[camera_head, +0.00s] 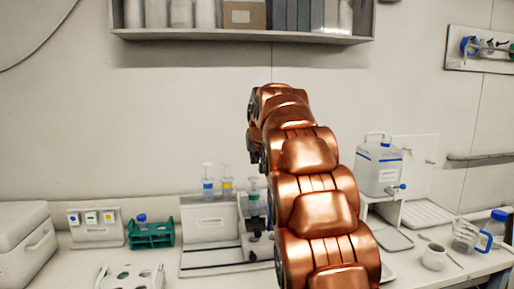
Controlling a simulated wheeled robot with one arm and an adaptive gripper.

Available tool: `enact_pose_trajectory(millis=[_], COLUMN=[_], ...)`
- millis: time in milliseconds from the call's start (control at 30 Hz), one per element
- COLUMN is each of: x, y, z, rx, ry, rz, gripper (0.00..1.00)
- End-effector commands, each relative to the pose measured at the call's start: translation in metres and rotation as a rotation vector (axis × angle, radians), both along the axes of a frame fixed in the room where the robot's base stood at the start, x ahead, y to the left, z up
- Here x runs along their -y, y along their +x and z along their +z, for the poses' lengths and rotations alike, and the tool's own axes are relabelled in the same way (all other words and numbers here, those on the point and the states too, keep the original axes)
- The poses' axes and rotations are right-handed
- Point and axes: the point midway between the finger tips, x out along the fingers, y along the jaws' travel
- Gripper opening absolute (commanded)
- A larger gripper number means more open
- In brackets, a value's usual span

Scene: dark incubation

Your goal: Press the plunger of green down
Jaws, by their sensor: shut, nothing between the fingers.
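Three dispensers with pump-like tops stand in a row at the back of the bench. The green one (254,203) is the rightmost, upright, with a pale top and a green band. Its right side is close to my copper arm in the picture. The blue one (208,187) and the yellow one (227,187) stand to its left, both upright. My arm rises from the bottom and bends at the top. My gripper cannot be made out; the arm seems to hide it. I cannot tell whether anything touches the green plunger.
A green rack (151,235) and a panel with coloured squares (95,228) stand left, beside a white box (24,245). A shelf (240,34) hangs above.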

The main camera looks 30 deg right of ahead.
Motion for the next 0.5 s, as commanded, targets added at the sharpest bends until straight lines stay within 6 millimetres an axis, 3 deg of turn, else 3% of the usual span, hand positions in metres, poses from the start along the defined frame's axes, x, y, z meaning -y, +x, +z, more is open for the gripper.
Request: enact_pose_trajectory(millis=[100, 500], x=[0.004, 0.004], y=[0.01, 0.009], z=[-0.013, -0.043], rx=[-0.004, -0.004], ry=[0.0, 0.0], rz=[0.0, 0.0], gripper=[0.0, 0.0])
